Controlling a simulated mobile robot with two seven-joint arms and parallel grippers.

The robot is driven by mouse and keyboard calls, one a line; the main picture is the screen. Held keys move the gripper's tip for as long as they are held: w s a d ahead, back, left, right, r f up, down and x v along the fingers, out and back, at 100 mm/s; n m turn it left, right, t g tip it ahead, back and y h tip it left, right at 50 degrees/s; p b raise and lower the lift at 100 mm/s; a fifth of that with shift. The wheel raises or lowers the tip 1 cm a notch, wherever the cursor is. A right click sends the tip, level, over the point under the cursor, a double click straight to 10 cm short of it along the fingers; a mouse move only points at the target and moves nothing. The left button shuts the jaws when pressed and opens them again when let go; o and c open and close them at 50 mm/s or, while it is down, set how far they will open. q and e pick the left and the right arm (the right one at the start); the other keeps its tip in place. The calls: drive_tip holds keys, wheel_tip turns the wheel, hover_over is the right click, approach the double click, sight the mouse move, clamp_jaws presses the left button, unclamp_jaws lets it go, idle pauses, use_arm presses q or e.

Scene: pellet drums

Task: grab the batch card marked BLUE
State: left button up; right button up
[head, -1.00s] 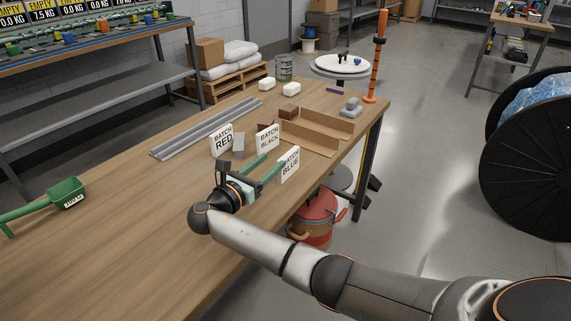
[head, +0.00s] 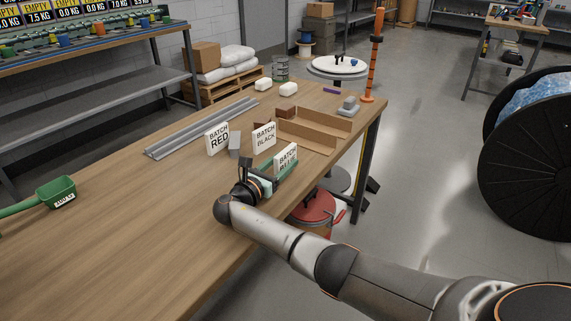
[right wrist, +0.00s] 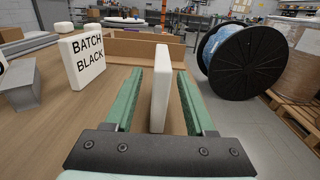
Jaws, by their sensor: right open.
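The BLUE batch card (head: 286,156) stands upright on the wooden table near its right edge, its lower lettering partly hidden by my gripper. In the right wrist view the same card (right wrist: 160,88) shows edge-on as a white slab. My right gripper (head: 277,172) is open, its green fingers on either side of the card. In the wrist view the fingers (right wrist: 160,105) show a gap on each side of it. The BLACK batch card (head: 264,137) stands just behind, and the RED batch card (head: 217,138) stands farther left.
A brown open tray (head: 318,130) lies beyond the cards. Grey rails (head: 200,128) lie along the table's back side. A green scoop (head: 58,192) lies at the left. A red container (head: 313,207) stands below the table's right edge. The table's near part is clear.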

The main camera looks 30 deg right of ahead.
clamp_jaws()
idle(0.4)
